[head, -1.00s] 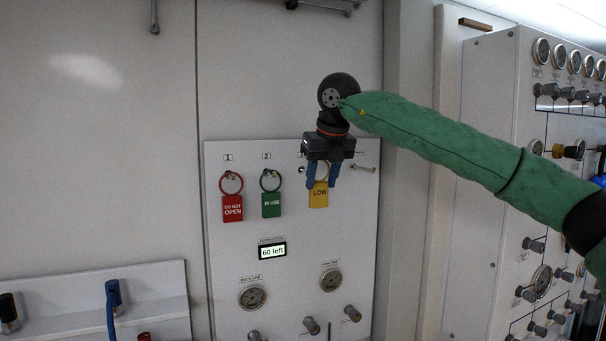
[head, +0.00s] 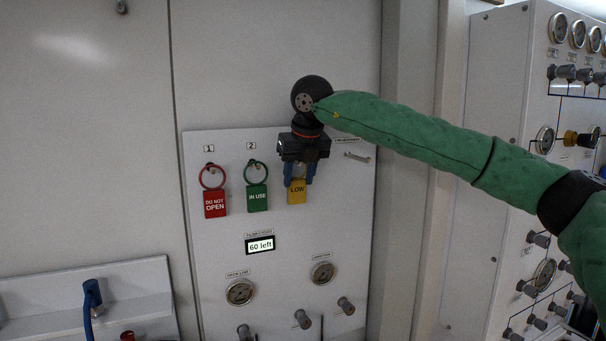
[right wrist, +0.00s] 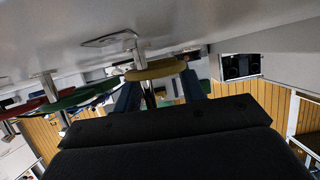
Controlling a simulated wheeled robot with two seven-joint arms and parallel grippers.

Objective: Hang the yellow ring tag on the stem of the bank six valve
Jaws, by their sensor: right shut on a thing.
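The yellow ring tag (head: 297,191), marked LOW, hangs at the third place on the white tag panel. My right gripper (head: 299,181) points down at it, its blue fingers shut on its ring. In the right wrist view the yellow ring (right wrist: 155,71) lies between the two fingers (right wrist: 160,93), and a silver peg appears to run through it. The fingers hide most of the ring in the head view. The valve panel (head: 499,150) stands at the right with several gauges and grey knobs; I cannot tell which is the bank six valve. My left gripper is not in view.
A red tag (head: 214,203) and a green tag (head: 257,197) hang on pegs left of the yellow one. A small handle (head: 357,157) sticks out to its right. Below are a display (head: 260,244), gauges and knobs. A shelf (head: 90,300) stands at lower left.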

